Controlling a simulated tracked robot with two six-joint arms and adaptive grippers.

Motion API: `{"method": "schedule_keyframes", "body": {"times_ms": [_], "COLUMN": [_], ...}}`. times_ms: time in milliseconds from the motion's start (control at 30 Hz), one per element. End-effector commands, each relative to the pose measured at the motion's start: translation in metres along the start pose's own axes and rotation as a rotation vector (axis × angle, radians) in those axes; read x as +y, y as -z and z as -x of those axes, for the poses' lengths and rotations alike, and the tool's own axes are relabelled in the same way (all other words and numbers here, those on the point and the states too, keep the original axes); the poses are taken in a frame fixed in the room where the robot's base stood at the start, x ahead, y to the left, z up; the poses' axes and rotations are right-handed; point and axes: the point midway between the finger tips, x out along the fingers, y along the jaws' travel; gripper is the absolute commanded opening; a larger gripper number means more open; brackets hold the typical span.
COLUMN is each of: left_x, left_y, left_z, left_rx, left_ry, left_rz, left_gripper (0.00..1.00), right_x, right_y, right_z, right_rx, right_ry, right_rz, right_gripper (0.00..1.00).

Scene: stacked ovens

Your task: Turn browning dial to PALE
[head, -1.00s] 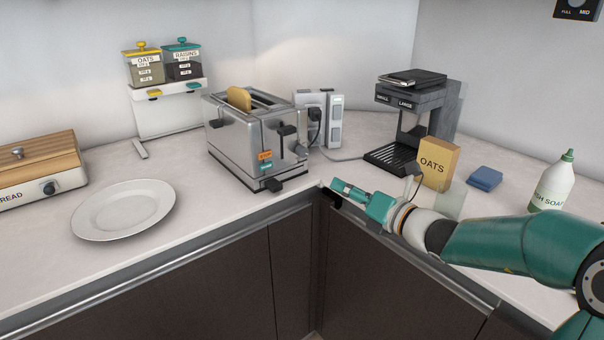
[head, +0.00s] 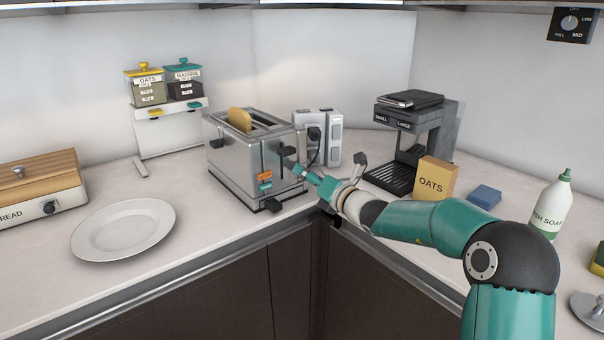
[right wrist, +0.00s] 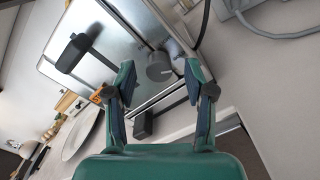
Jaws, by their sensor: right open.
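The silver toaster (head: 232,165) stands on the counter near the corner with a slice of bread (head: 239,119) in its slot. Its grey round dial (right wrist: 158,68) shows in the right wrist view, on the toaster's end face beyond my fingers. In the head view my gripper covers the dial, and its setting is not readable. My right gripper (head: 304,172) is at the toaster's end face. In the right wrist view the gripper (right wrist: 162,80) is open, its two fingers pointing toward the dial with nothing held between them. My left gripper is not in view.
A socket block (head: 325,135) with a cord stands behind. The coffee machine (head: 415,140), oats box (head: 436,179) and blue sponge (head: 484,196) stand right. A plate (head: 123,229) lies left.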

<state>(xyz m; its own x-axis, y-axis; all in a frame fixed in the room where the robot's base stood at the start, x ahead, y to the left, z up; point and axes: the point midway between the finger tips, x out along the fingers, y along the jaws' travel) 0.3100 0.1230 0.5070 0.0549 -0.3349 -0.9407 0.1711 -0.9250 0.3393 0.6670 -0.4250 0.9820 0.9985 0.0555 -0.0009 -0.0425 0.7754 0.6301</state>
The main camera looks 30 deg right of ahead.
Motion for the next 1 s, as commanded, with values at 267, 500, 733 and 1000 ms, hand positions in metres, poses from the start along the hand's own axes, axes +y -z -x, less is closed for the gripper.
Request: {"method": "schedule_keyframes", "body": {"times_ms": [267,500,733,1000], "left_x": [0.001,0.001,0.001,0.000], "left_y": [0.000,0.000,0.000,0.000], "left_z": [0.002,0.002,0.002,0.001], "left_rx": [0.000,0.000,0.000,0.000], "left_ry": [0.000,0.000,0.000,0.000], "left_rz": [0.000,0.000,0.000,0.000], "left_gripper": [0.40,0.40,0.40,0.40], "right_x": [0.000,0.001,0.001,0.000], "right_y": [0.000,0.001,0.001,0.001], "right_z": [-0.014,-0.014,-0.014,-0.013], "right_rx": [0.000,0.001,0.001,-0.002], "right_ry": [0.000,-0.001,-0.001,0.002], "right_rz": [0.000,0.000,0.000,0.003], "right_gripper": [0.54,0.47,0.09,0.00]}}
